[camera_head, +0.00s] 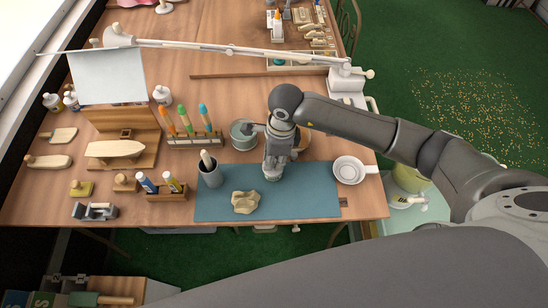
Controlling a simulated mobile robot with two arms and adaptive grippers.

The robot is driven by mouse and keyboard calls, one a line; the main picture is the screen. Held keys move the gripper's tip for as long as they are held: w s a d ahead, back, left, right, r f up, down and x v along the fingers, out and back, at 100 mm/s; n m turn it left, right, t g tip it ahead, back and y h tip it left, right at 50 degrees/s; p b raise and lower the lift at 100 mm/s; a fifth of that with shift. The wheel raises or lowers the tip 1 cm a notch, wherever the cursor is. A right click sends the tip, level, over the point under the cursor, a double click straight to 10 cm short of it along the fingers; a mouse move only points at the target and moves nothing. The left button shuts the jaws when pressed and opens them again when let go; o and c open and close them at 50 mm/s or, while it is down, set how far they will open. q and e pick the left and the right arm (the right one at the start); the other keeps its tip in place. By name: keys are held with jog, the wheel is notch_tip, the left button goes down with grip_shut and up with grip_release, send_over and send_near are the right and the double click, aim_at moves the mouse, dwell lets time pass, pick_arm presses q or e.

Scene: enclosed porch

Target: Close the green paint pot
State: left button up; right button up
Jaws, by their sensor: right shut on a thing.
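A grey-green round pot (243,134), which looks like the green paint pot, stands on the wooden table just behind the blue-grey mat. My right gripper (272,172) points down over the mat, in front of the pot and a little to its right. It is shut on a small pale thing (272,177) low over the mat; the fingers hide most of it, and I cannot tell whether it is a lid or whether it touches the mat. My left gripper is not in view.
On the mat (315,205) lie a beige crumpled lump (245,202) and a dark cup (209,174). A white dish (349,170) stands at the right. A rack of colored tools (194,139) stands left of the pot. A lamp arm (230,49) crosses the back.

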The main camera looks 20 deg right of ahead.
dwell(0.6)
dwell(0.3)
jog(key=o, duration=0.8)
jog(key=shift+o, duration=0.3)
jog(key=o, duration=0.4)
jog(key=shift+r+p, duration=1.7)
jog(key=shift+r, duration=1.8)
